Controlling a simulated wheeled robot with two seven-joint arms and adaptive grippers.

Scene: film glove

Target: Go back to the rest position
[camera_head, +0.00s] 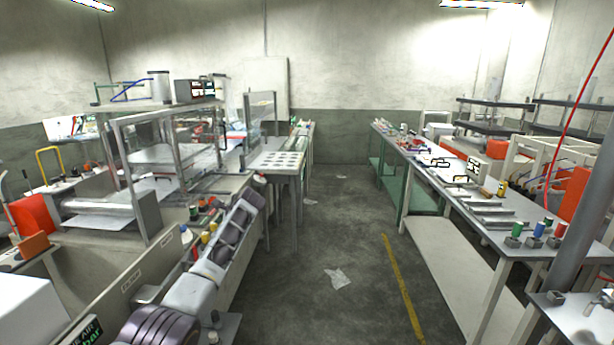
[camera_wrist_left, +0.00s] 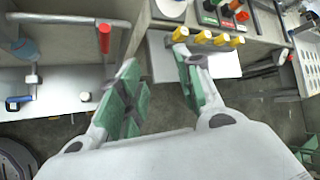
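My left gripper (camera_wrist_left: 156,58) shows in the left wrist view, with two pale fingers and green ribbed pads. The fingers stand well apart and nothing is between them. It hangs in front of the work bench, with yellow knobs (camera_wrist_left: 201,37) just beyond its right fingertip. In the head view I cannot clearly make out its fingers. My right gripper is in neither view.
A machine bench (camera_head: 140,283) with a metal frame runs along the left. A long table (camera_head: 440,265) with fixtures stands at the right. The grey floor aisle (camera_head: 330,235) between is open, with a clear plastic scrap (camera_head: 337,278) and a yellow line (camera_head: 402,285).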

